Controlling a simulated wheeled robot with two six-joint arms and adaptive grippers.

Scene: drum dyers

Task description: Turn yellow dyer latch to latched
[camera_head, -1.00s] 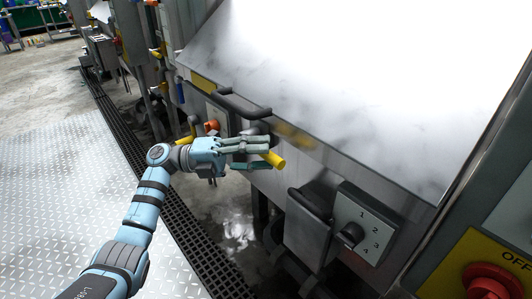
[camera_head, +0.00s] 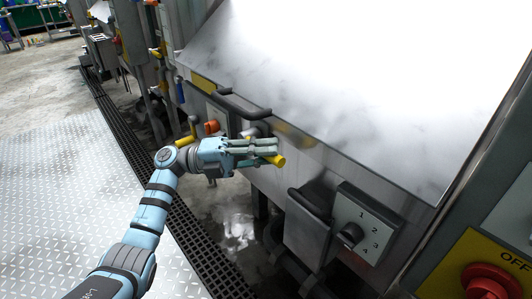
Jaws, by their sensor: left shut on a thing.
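The yellow dyer latch (camera_head: 278,160) is on the front of the steel dyer, below the edge of the sloped lid. Its yellow end sticks out past my fingertips, and the rest of the handle is hidden behind my fingers. A grey round part shows just above the fingers at the latch. My left gripper (camera_head: 262,150) reaches in from the left and is shut on the latch handle. My right gripper is out of view.
A black lid handle (camera_head: 240,107) is just above the gripper. A numbered dial panel (camera_head: 365,225) is to the lower right, with a red OFF switch (camera_head: 488,280) in the corner. A floor grate (camera_head: 190,225) runs beside open tread-plate floor (camera_head: 60,190).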

